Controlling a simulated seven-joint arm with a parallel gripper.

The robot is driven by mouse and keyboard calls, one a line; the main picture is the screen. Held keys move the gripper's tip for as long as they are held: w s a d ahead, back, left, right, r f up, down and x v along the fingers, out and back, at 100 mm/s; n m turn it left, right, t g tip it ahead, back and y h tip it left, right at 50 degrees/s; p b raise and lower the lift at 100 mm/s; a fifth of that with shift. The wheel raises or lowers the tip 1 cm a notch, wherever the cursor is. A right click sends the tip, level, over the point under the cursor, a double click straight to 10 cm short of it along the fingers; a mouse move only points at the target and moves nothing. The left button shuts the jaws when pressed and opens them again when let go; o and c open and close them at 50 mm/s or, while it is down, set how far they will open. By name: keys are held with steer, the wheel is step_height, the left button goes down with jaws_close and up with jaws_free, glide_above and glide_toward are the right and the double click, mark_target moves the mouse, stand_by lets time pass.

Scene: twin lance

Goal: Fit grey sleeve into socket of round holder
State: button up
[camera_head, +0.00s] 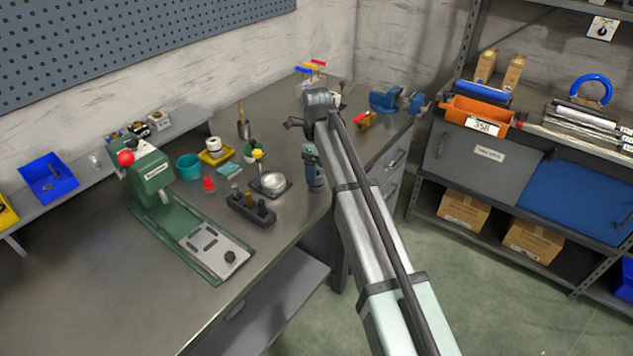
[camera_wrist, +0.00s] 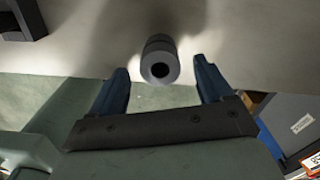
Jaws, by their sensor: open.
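A dark grey sleeve (camera_wrist: 160,66) with a round bore shows in the wrist view, over the bench top and between the tips of my blue fingers. My gripper (camera_wrist: 159,68) is open, with a visible gap on each side of the sleeve. A round silvery holder (camera_head: 273,181) sits on a dark plate, left of my gripper. Its socket is too small to make out.
A dark block (camera_head: 250,209) with several upright pegs stands in front of the holder. A green press (camera_head: 155,178), a teal cup (camera_head: 188,166) and a red cone (camera_head: 208,184) are farther left. A blue vise (camera_head: 385,99) is at the back right. The bench's front edge is close to my gripper.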

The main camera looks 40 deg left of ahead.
mark_target(318, 188)
steer(key=shift+f, duration=1.5)
steer(key=shift+c, duration=0.3)
steer(key=c, duration=1.1)
